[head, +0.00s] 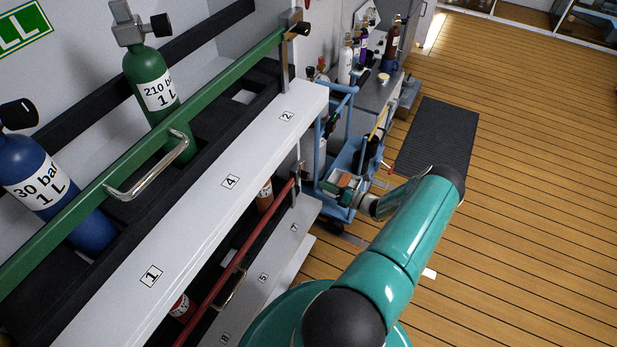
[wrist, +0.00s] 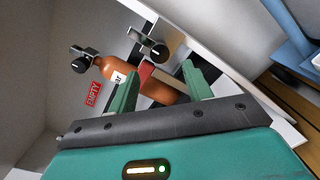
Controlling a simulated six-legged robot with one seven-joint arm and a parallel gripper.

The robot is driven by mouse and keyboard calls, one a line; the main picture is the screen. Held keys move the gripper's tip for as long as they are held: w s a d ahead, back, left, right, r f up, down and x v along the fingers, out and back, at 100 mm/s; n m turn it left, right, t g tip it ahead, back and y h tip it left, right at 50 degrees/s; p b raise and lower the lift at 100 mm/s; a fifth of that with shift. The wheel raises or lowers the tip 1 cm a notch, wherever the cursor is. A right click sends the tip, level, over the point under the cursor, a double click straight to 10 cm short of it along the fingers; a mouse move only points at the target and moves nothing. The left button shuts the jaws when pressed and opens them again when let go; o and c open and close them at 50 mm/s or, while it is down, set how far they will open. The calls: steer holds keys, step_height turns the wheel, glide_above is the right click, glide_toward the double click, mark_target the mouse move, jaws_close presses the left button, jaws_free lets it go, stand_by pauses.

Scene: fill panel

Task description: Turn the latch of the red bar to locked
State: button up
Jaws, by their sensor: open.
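The red bar (head: 232,268) runs along the lower shelf, below the white ledge. Its far end (wrist: 147,70) shows between my fingers in the wrist view. The latch (wrist: 156,49) is a grey metal piece with a dark round knob at that end, just beyond my fingertips; its turn is hard to read. The latch area is small in the head view (head: 297,170). My gripper (wrist: 160,82) is open, its two green fingers apart with nothing clearly held between them. In the head view my gripper (head: 343,186) is beside the shelf end, partly hidden by my arm.
A blue cart (head: 345,150) stands close behind my gripper. The wooden floor at right is mostly clear.

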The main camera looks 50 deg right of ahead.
mark_target(308, 177)
steer(key=x, duration=0.7)
steer(key=shift+w+a, duration=0.1)
steer(key=shift+w, duration=0.25)
steer(key=c, duration=1)
